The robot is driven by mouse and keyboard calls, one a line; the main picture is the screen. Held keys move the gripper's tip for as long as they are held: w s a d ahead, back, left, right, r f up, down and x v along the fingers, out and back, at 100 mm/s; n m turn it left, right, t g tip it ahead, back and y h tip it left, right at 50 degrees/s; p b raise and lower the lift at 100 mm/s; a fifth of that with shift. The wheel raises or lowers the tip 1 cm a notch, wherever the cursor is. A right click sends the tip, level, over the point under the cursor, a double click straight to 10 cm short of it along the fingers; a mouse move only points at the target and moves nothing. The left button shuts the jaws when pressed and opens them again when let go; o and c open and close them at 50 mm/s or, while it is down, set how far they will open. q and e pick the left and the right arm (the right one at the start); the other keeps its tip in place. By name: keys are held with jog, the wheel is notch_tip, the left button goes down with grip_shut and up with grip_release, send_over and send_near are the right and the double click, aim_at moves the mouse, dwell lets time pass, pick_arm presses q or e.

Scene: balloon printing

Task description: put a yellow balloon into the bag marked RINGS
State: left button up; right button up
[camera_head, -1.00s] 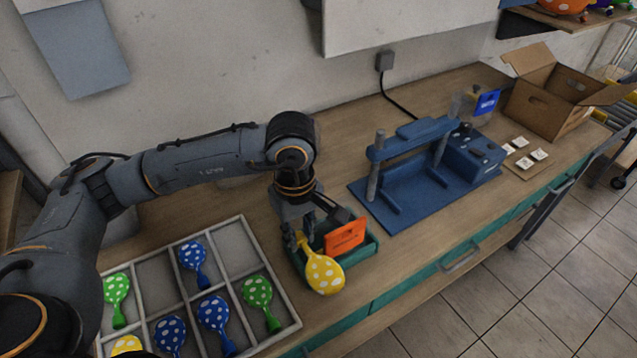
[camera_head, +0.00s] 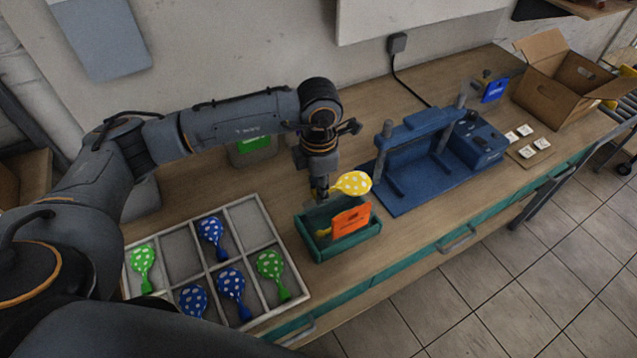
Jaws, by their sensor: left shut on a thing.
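My left gripper (camera_head: 321,190) is shut on a yellow balloon with white dots (camera_head: 352,183). It holds the balloon by its narrow end, with the round part sticking out to the right, above a teal tray (camera_head: 345,245). No bag marked RINGS can be made out; the writing on the cards is too small to read. My right gripper is not in view.
A divided white tray (camera_head: 262,214) holds blue and green dotted balloons. A green card (camera_head: 254,143) is partly behind my arm. A blue press (camera_head: 410,165), a blue card (camera_head: 494,91), white squares (camera_head: 525,131) and an open cardboard box (camera_head: 560,85) stand to the right.

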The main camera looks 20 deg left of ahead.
pick_arm(q)
jog(key=shift+f+b, duration=0.35)
jog(key=shift+f, duration=0.55)
notch_tip(320, 180, down, 7)
jog(key=b, duration=0.4)
jog(key=shift+f+b, duration=0.15)
jog(key=shift+b, duration=0.25)
jog(key=shift+f+b, duration=0.75)
jog(key=o, duration=0.8)
jog(key=shift+r, duration=0.2)
